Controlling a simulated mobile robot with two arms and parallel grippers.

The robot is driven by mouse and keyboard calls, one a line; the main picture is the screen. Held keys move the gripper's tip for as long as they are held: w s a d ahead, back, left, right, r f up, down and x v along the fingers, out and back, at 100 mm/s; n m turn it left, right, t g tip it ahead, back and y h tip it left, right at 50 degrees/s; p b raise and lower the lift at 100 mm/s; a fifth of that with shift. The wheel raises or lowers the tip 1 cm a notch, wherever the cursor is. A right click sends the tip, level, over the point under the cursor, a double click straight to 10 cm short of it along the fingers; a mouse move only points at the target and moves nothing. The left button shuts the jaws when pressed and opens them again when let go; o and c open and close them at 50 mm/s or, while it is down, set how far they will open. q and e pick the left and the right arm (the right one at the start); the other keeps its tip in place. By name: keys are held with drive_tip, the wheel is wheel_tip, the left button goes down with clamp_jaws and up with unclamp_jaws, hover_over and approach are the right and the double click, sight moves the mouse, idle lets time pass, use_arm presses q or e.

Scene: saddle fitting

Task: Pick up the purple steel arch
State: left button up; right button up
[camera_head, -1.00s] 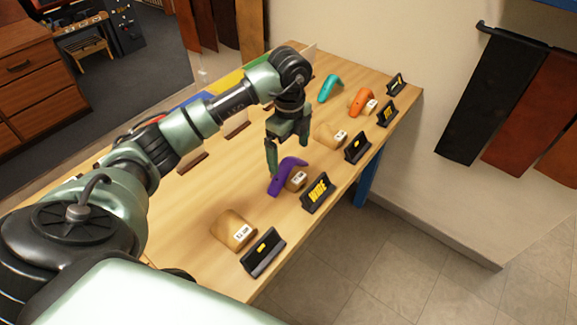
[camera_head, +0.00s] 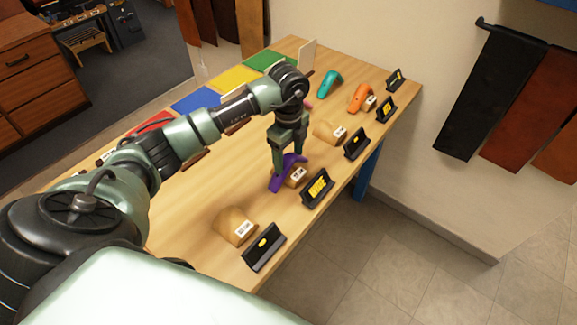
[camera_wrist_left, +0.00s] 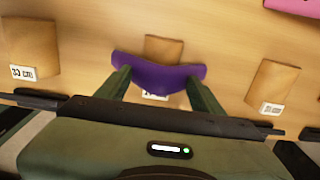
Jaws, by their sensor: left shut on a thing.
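The purple steel arch (camera_head: 287,175) is near the middle of the wooden table in the head view. My left gripper (camera_head: 288,166) reaches down onto it from above and is shut on it. In the left wrist view the purple arch (camera_wrist_left: 158,77) spans between the two green fingers of the left gripper (camera_wrist_left: 160,85), and its ends curve past them. A tan wooden block with a white label (camera_head: 297,177) is right beside the arch, partly hidden by it. I cannot tell whether the arch touches the block or the table. My right gripper is not in view.
A teal arch (camera_head: 329,83) and an orange arch (camera_head: 359,98) lie farther back. Labelled wooden blocks (camera_head: 233,226) and black sign stands (camera_head: 264,248) line the table's right edge. Blue (camera_head: 195,99), yellow (camera_head: 238,78) and green (camera_head: 270,60) mats lie along the far left side.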

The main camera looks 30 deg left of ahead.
use_arm(q)
drive_tip(key=shift+s+d+f, duration=0.1)
drive_tip(key=shift+s+f, duration=0.15)
drive_tip(key=shift+f, duration=0.2)
drive_tip(key=shift+c, duration=0.9)
drive_tip(key=shift+w+r, duration=0.15)
drive_tip(key=shift+r, duration=0.35)
clamp_jaws()
wheel_tip(320, 180, up, 10)
drive_tip(key=b, duration=0.3)
wheel_tip(320, 180, up, 9)
drive_tip(key=p, duration=0.2)
hover_over(289, 159)
drive_tip(key=shift+r, duration=0.15)
drive_tip(key=o, duration=1.6)
unclamp_jaws()
drive_tip(key=shift+r, duration=0.1)
